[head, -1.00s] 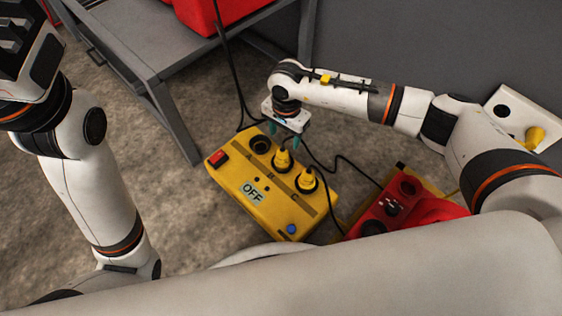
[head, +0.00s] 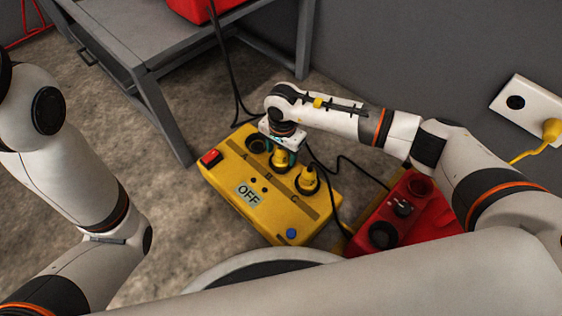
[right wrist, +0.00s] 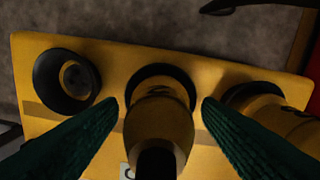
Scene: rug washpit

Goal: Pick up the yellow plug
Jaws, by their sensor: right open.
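A yellow power box (head: 225,183) with an "OFF" label lies on the floor, with sockets marked A, B and C. A yellow plug (head: 281,161) sits in the middle socket, and a second yellow plug (head: 307,180) sits in socket C. My right gripper (head: 282,150) is open, low over the middle plug. In the right wrist view its dark green fingers (right wrist: 158,108) stand on either side of that plug (right wrist: 160,122), with small gaps visible. Socket A (right wrist: 68,80) is empty. My left gripper is out of view.
A red box (head: 400,212) with dark knobs or sockets lies right of the yellow box. A wall outlet (head: 520,98) holds another yellow plug (head: 551,129). A grey metal table (head: 150,45) stands behind left. Black cables run across the floor.

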